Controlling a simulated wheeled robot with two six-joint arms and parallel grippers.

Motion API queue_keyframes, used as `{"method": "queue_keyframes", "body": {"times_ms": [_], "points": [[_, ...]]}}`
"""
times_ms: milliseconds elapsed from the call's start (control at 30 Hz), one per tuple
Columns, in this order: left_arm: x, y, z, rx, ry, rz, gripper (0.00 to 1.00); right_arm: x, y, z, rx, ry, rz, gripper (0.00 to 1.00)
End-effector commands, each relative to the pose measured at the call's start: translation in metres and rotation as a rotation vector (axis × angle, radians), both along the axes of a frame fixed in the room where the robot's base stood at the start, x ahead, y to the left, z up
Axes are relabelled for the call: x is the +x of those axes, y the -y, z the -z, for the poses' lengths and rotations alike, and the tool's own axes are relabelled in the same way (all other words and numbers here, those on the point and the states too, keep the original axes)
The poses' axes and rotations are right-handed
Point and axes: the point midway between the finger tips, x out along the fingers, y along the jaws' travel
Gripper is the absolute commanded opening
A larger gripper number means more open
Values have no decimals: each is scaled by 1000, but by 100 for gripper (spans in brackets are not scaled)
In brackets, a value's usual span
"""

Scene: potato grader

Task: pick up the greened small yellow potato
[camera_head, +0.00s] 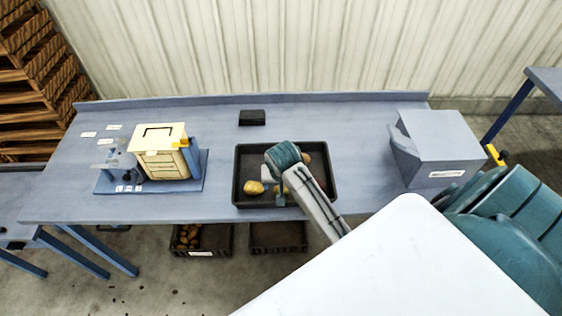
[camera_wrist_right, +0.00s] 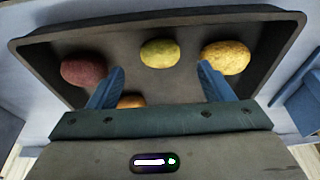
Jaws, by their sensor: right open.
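The small yellow potato with a greenish tint (camera_wrist_right: 160,53) lies in the black tray (camera_wrist_right: 165,16), near its far wall in the right wrist view. My right gripper (camera_wrist_right: 161,70) is open over the tray, its two blue fingers apart, with this potato beyond the gap between the tips. Nothing is between the fingers. In the head view my right gripper (camera_head: 282,192) hangs over the tray (camera_head: 238,172), and the wrist hides part of the contents. My left gripper is not in view.
A larger yellow potato (camera_wrist_right: 225,57), a red potato (camera_wrist_right: 84,71) and a partly hidden orange-brown potato (camera_wrist_right: 131,101) share the tray. A grey-blue box (camera_head: 437,150) stands right on the table, a cream-fronted device (camera_head: 162,160) left, a small black block (camera_head: 252,117) behind.

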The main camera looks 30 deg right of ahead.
Motion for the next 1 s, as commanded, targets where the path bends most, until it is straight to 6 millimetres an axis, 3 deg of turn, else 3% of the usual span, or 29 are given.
{"method": "queue_keyframes", "body": {"times_ms": [200,400,667,900,1000], "points": [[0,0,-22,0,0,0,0,4,2,23,1,-7,1,74],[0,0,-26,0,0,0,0,9,5,45,0,-2,0,74],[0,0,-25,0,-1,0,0,10,5,49,1,-1,0,74],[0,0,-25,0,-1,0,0,10,5,49,1,-1,0,29],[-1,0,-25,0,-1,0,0,10,5,48,1,-1,0,25]]}}
